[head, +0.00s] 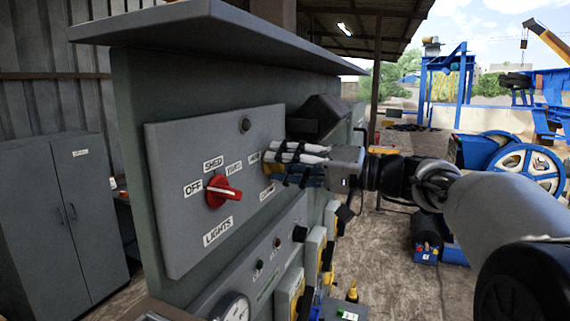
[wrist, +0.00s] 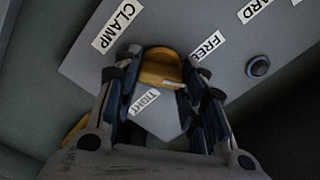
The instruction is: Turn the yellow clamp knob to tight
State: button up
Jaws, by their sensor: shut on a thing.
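The yellow clamp knob (wrist: 160,68) is on a grey panel in the wrist view, between the CLAMP label (wrist: 117,26), the FREE label (wrist: 207,46) and the TIGHT label (wrist: 145,102). My gripper (wrist: 161,82) is shut on the knob, with a dark blue-padded finger on each side. A small pale mark shows on the knob's lower right edge; I cannot tell for sure which label it points to. In the head view, my gripper (head: 282,164) reaches the panel from the right, and its fingers hide most of the yellow knob (head: 260,162).
A red LIGHTS knob (head: 222,191) is on the same panel, left of my gripper. A dark hooded box (head: 318,118) juts out just above my gripper. A lower panel with yellow-framed sockets (head: 291,297) is below. Open ground (head: 385,265) is at the right.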

jog(key=shift+m+p, duration=5.4)
jog(key=shift+m, duration=3.6)
jog(key=o, duration=1.1)
jog(key=shift+c, duration=0.2)
